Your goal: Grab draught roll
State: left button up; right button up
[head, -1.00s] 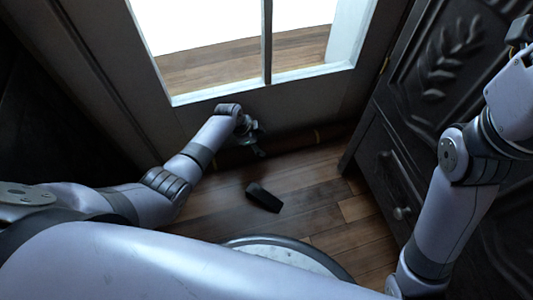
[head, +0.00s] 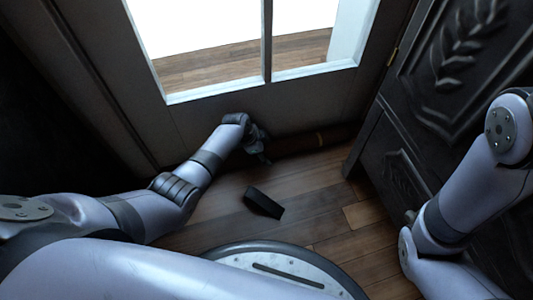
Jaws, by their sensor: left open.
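The draught roll (head: 300,143) is a long dark brown roll with a lighter band near its right part. It lies on the floor along the foot of the glazed door. My left gripper (head: 259,152) is open at the left part of the roll, close against the door. The gripper is dark and small here, and I cannot tell whether its fingers touch the roll. The left end of the roll is hidden or lost in shadow behind my left arm. My right arm is at the right, and its gripper is out of view.
A black wedge-like block (head: 264,202) lies on the wooden floor in front of the door. A dark carved cabinet (head: 400,180) stands at the right, close to my right arm. The door (head: 190,118) has glass panes. Some floor between block and cabinet is clear.

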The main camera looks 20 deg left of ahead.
pick_arm(q)
jog(key=shift+c, duration=0.4)
jog(key=c, duration=1.3)
grip_shut()
jog(key=shift+r, duration=0.2)
